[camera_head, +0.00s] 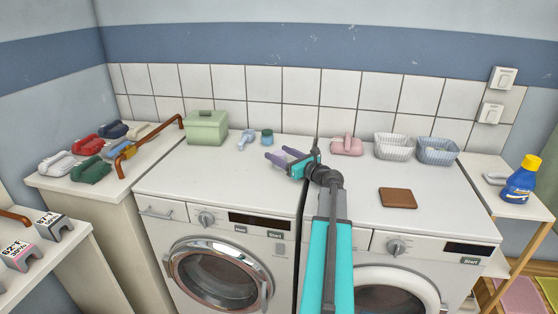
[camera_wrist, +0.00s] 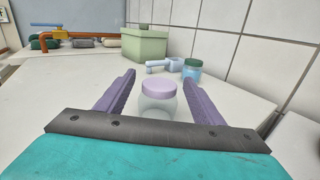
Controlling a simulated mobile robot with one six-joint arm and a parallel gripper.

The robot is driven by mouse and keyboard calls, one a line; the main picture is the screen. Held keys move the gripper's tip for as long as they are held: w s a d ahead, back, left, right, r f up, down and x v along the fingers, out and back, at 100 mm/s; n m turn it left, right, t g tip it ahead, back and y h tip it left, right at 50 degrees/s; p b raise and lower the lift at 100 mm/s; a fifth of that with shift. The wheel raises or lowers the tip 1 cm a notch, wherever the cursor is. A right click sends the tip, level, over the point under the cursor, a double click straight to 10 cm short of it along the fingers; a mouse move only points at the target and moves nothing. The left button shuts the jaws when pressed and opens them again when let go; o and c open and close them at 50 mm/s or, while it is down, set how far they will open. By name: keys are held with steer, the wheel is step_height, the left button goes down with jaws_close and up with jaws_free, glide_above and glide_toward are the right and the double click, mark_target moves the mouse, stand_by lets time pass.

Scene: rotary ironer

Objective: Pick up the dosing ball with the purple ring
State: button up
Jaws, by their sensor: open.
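The dosing ball with the purple ring (camera_wrist: 158,102) shows in the wrist view as a clear, rounded body with a pale purple top. It stands upright on the white machine top (camera_wrist: 75,90). My gripper (camera_wrist: 160,79) is open, with one purple finger on each side of the ball. I see no clear contact between the fingers and the ball. In the head view my gripper (camera_head: 276,152) is low over the left machine near its right edge. I cannot make out the ball there.
Behind the ball are a teal-lidded jar (camera_head: 267,136), a light blue scoop (camera_head: 247,138) and a green box (camera_head: 207,127). On the right machine are a pink iron-shaped item (camera_head: 347,146), two baskets (camera_head: 394,147) and a brown block (camera_head: 397,197). The left machine's front top is clear.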

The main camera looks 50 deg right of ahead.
mark_target(280, 153)
steer(key=shift+w, duration=0.1)
steer(key=shift+c, duration=0.2)
steer(key=c, duration=1.1)
steer(key=shift+r, duration=0.1)
steer(key=shift+r+b, duration=0.45)
steer(key=shift+r, duration=1)
steer(key=s+a+r+b, duration=0.1)
steer(key=s+a, duration=0.1)
steer(key=s, duration=0.5)
steer(key=s+a+b, duration=0.1)
steer(key=s+a, duration=0.1)
steer(key=s, duration=0.6)
steer(key=shift+s+a+r+b, duration=0.2)
steer(key=shift+a+r+b, duration=0.15)
steer(key=shift+r, duration=0.05)
